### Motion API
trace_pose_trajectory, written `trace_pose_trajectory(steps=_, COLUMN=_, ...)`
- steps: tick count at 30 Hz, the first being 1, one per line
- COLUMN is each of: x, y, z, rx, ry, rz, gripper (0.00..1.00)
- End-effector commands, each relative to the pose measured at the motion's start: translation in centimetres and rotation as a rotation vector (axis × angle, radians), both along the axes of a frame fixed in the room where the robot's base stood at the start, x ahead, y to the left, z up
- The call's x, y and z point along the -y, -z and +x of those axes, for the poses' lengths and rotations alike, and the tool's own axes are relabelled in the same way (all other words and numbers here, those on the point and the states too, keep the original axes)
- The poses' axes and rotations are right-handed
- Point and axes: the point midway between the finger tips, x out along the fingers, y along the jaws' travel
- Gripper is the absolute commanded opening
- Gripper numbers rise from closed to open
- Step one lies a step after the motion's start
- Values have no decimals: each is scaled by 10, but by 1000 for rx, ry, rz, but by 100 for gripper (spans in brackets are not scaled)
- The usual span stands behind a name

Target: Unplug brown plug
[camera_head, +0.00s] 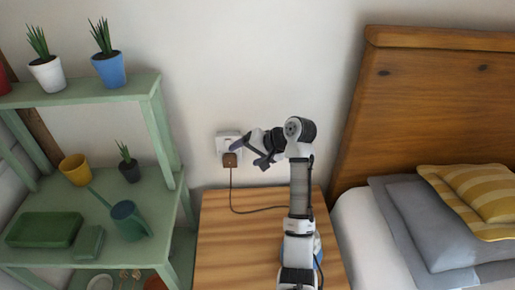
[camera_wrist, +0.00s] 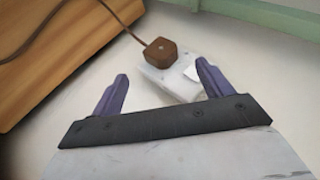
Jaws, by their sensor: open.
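The brown plug (camera_head: 230,160) sits in a white wall socket (camera_head: 224,141), low on the wall above the wooden table. A brown cord runs down from the plug and along the tabletop. In the wrist view the brown plug (camera_wrist: 160,52) is on the white socket plate (camera_wrist: 180,82), beyond and between my two purple fingertips. My gripper (camera_wrist: 157,78) is open and empty, with the fingers spread apart and not touching the plug. In the head view my gripper (camera_head: 249,152) is just right of the plug, near the wall.
The wooden table (camera_head: 230,245) stands below the socket. A green shelf (camera_head: 165,220) with pots and a watering can (camera_head: 129,220) is at the left. A bed with a wooden headboard (camera_head: 430,100) is at the right. The wall around the socket is bare.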

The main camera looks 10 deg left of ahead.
Motion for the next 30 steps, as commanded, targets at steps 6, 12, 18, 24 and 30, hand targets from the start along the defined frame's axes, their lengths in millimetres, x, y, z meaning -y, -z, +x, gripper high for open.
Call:
trace_pose_trajectory(steps=6, x=-31, y=29, z=8, rx=-2, ry=-2, rz=-2, gripper=79)
trace_pose_trajectory(steps=12, x=-51, y=48, z=14, rx=0, ry=0, rz=0, gripper=79)
trace_pose_trajectory(steps=18, x=-59, y=57, z=17, rx=3, ry=2, rz=-1, gripper=79)
trace_pose_trajectory(steps=24, x=-59, y=58, z=17, rx=3, ry=2, rz=-1, gripper=79)
trace_pose_trajectory(steps=30, x=-59, y=57, z=17, rx=3, ry=2, rz=-1, gripper=62)
